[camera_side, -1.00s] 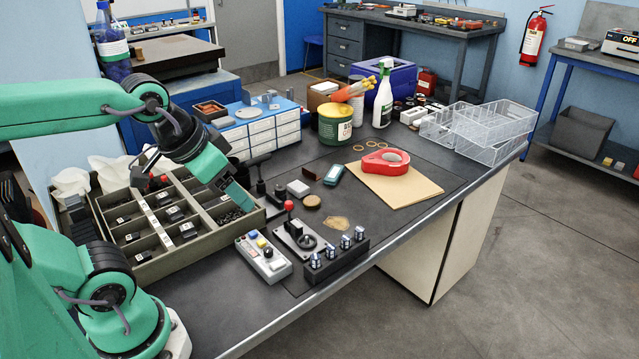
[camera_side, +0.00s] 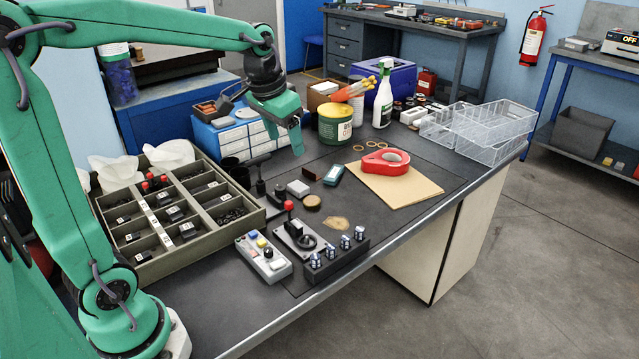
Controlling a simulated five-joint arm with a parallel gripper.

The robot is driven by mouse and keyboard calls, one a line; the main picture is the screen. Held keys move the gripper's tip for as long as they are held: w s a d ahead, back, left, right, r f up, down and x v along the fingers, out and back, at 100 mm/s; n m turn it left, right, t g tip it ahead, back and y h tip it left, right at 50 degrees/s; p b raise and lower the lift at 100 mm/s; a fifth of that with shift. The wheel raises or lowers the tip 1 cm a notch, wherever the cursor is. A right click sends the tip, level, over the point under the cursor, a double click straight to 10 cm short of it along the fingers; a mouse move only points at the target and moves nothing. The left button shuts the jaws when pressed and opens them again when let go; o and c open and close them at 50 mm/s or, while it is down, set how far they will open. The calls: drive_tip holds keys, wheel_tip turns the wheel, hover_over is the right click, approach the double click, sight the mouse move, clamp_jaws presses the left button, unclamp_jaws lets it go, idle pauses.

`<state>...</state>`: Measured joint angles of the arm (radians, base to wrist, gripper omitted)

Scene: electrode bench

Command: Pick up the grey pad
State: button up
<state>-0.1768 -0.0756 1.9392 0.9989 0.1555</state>
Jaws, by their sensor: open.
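The grey pad (camera_side: 298,188) is a small, light-grey block lying flat on the dark bench top, near the middle. A round brown disc (camera_side: 312,202) lies just in front of it, and a dark teal block (camera_side: 334,174) lies to its right. My gripper (camera_side: 296,148) points down in the air, above and behind the pad in the picture. It is open and apart from the pad, with nothing seen in it.
A compartment tray (camera_side: 140,272) stands at left. A red-knobbed joystick box (camera_side: 298,243), a button box (camera_side: 264,262) and a dark knob block (camera_side: 337,262) stand in front.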

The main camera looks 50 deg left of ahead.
drive_tip(key=w+a+f+g, duration=0.2)
drive_tip(key=w+a+f, duration=0.55)
drive_tip(key=w, duration=0.25)
drive_tip(key=g, duration=0.1)
approach(298, 186)
drive_tip(key=shift+w+f+h, duration=0.1)
drive_tip(key=shift+f+h, duration=0.15)
drive_tip(key=shift+h, duration=0.05)
drive_tip(key=shift+a+f, duration=0.1)
drive_tip(key=shift+f, duration=0.1)
drive_tip(key=shift+a+f, duration=0.1)
drive_tip(key=shift+f, duration=3.8)
drive_tip(key=c, duration=0.7)
